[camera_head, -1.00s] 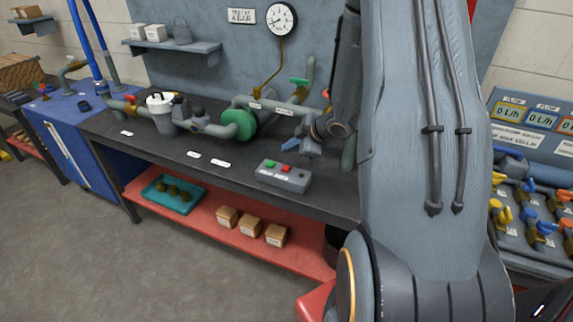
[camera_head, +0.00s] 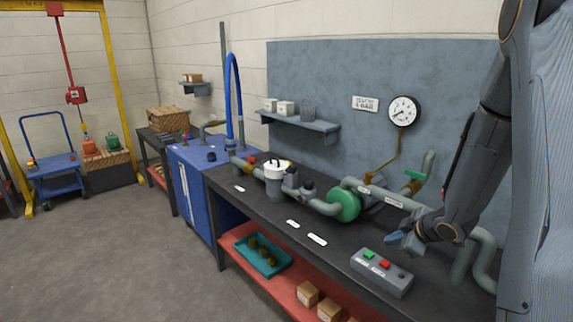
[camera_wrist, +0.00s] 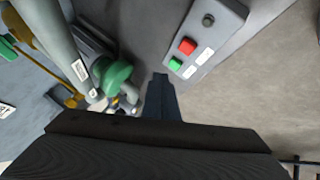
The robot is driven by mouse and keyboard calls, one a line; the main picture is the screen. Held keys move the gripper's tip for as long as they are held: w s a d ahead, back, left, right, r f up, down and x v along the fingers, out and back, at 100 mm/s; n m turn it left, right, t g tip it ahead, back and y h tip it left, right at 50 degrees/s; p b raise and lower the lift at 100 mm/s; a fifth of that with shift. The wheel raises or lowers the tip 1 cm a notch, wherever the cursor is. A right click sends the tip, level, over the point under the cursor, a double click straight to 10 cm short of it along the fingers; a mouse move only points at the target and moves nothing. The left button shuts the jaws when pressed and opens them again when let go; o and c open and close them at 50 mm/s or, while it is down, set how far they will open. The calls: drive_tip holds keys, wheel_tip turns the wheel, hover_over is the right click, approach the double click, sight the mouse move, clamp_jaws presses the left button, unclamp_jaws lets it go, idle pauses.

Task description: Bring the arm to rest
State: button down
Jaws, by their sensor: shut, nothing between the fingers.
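My gripper (camera_head: 394,238) hangs from my dark arm at the right of the head view, above the black workbench (camera_head: 262,212). Its blue-grey fingers are shut and hold nothing. In the wrist view the closed fingers (camera_wrist: 160,82) point towards the bench top. A grey control box (camera_head: 381,272) with a green and a red button lies on the bench just below and in front of the gripper. It also shows in the wrist view (camera_wrist: 206,38), to the right of the fingers. The gripper appears clear of the box.
A pipe run with a green round housing (camera_head: 344,206) crosses the bench beside my gripper. A gauge (camera_head: 404,111) hangs on the back panel. A teal tray (camera_head: 283,262) and cardboard boxes (camera_head: 307,293) sit on the red lower shelf. The floor at left is open.

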drive_tip(key=s+a+r+m+g+h+b, duration=0.2)
drive_tip(key=s+a+m+g, duration=0.5)
drive_tip(key=s+a+m, duration=0.4)
drive_tip(key=s+a+r+b, duration=0.1)
drive_tip(key=s+a+b, duration=0.1)
drive_tip(key=s+a, duration=0.4)
drive_tip(key=shift+s+a+m+b, duration=0.3)
drive_tip(key=shift+s+b, duration=0.05)
drive_tip(key=shift+s, duration=1.95)
drive_tip(key=shift+r, duration=0.1)
